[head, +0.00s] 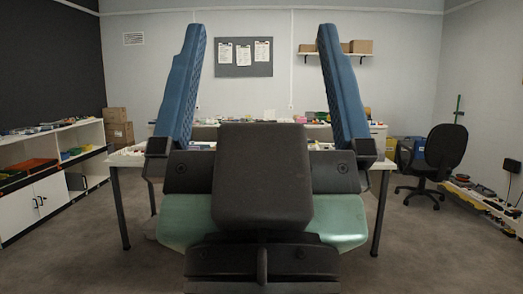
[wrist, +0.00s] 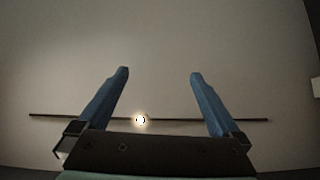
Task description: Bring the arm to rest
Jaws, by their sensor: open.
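My gripper (head: 254,45) is large and close in the head view, with two blue ridged fingers pointing up and wide apart. Nothing is between the fingers. Its dark body hides the middle of the table behind it. In the wrist view my gripper (wrist: 159,75) is also open and empty, against a plain pale surface with a long dark bar (wrist: 180,120) and a bright round light (wrist: 141,120).
A white table (head: 120,160) with small items stands behind my gripper. A low white shelf unit (head: 52,190) is at the left, with cartons (head: 117,125) beyond it. An office chair (head: 440,150) stands at the right. Grey floor is clear on both sides.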

